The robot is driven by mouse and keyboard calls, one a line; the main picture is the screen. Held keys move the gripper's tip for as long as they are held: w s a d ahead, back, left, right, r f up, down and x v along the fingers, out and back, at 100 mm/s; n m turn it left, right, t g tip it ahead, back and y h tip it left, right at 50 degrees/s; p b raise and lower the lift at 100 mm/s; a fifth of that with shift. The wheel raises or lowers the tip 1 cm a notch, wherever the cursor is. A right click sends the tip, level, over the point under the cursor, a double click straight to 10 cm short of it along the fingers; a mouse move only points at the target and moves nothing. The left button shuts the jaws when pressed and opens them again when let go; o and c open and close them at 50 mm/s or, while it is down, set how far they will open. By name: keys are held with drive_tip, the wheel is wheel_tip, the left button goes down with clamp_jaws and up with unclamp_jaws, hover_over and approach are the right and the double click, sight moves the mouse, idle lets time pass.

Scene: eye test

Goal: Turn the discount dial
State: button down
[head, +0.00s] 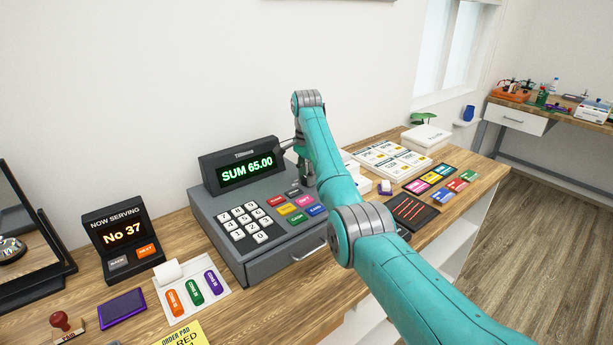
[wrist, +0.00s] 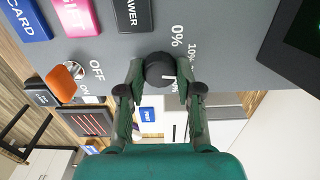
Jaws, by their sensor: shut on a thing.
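The discount dial (wrist: 159,66) is a round dark knob on the grey cash register (head: 225,226). In the wrist view, marks reading 0% and 10% stand beside it, and other marks are partly covered by my gripper. My gripper (wrist: 159,77) is shut on the dial, with one finger on each side. In the head view, my gripper (head: 306,174) is over the right part of the register, and the dial is hidden behind my arm. The register's display (head: 247,167) reads SUM 65.00.
An orange-tipped switch (wrist: 61,83) marked OFF and ON is left of the dial in the wrist view. The register has a keypad (head: 248,223) and coloured keys. A queue display (head: 122,233) reading No 37 stands left. Menu cards (head: 392,160) lie to the right.

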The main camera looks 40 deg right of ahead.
drive_tip(key=m, duration=0.5)
drive_tip(key=shift+m, duration=0.3)
drive_tip(key=m, duration=0.4)
drive_tip(key=shift+m, duration=0.4)
drive_tip(key=c, duration=0.8)
unclamp_jaws()
drive_tip(key=shift+o, duration=0.2)
